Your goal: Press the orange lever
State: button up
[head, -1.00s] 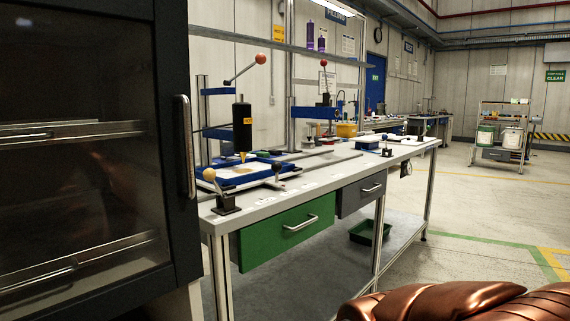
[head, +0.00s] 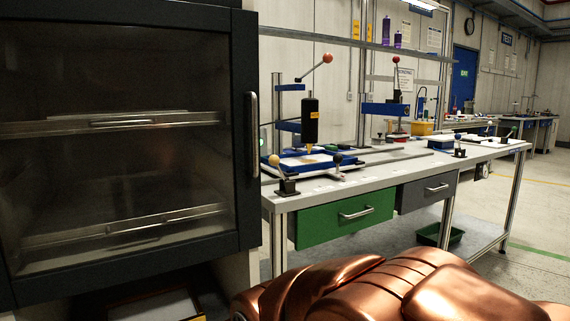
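A lever with an orange-red ball (head: 327,58) sticks up from the blue press (head: 289,87) at the near end of the workbench (head: 300,200). A small lever with a pale orange ball (head: 274,160) stands on a black base at the bench's near left corner. A lever with a red ball (head: 387,72) is on a second blue press farther back. I cannot tell for sure which one is the orange lever. Nothing of mine touches them. My gripper is not in view; copper-coloured parts of my own body fill the bottom right.
A dark cabinet with a glass door (head: 120,150) and a vertical handle (head: 253,135) stands close on the left. The bench has a green drawer (head: 345,216) and a grey drawer (head: 427,193), both shut. Open floor (head: 535,262) lies at the right.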

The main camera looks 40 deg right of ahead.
aim_at(327, 58)
jog(key=u, duration=0.25)
jog(key=k, duration=0.9)
jog(key=z, duration=1.4)
jog(key=i, duration=0.5)
